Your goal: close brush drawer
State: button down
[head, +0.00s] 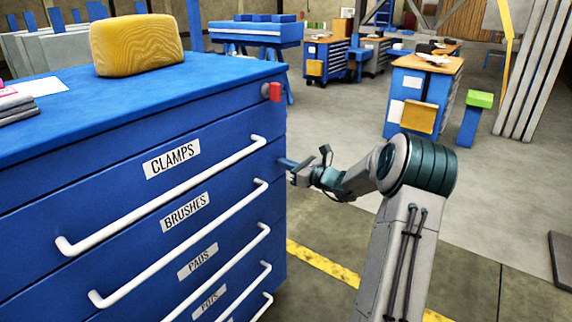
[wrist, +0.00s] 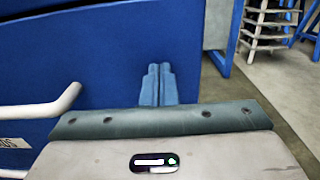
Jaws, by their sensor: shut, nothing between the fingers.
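The brush drawer (head: 222,221), labelled BRUSHES, is the second drawer down in the blue cabinet, below the CLAMPS drawer. It has a long white bar handle (head: 185,245). Its front looks about in line with its neighbours; any small gap is hard to tell. My gripper (head: 284,162) is at the right end of the cabinet front, at upper drawer height, beyond the handle ends. In the wrist view my gripper (wrist: 158,85) is shut and empty, its fingertips pointing at a blue face. Whether they touch it I cannot tell. A white handle end (wrist: 68,100) lies to their left.
A yellow sponge-like block (head: 137,44) and papers lie on the cabinet top (head: 200,82). A red part (head: 272,91) sits at its right corner. More drawers with handles are below. Blue workbenches (head: 412,100) stand behind. The floor right of the cabinet is open.

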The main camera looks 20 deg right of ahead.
jog(key=p+v, duration=0.3)
jog(key=v, duration=1.1)
jog(key=s+a+r+n+g+p, duration=0.3)
jog(key=a+r+n+g+p, duration=0.15)
jog(key=a, duration=0.35)
jog(key=s+a+r+n+g+p, duration=0.3)
jog(key=a+n, duration=0.2)
jog(key=a, duration=0.2)
jog(key=s+a+r+n+g+p, duration=0.3)
jog(key=a+r+n+g, duration=0.1)
jog(key=a, duration=0.4)
jog(key=s+a+r+n+g+h+p, duration=0.1)
jog(key=s+a+r+n+h+p, duration=0.2)
jog(key=s+r+n+h+p, duration=0.6)
jog(key=shift+s+r+n+p, duration=1.95)
jog(key=shift+s+r+n, duration=0.6)
jog(key=shift+s+n, duration=1.55)
jog(key=shift+s+m, duration=0.35)
jog(key=shift+m, duration=0.1)
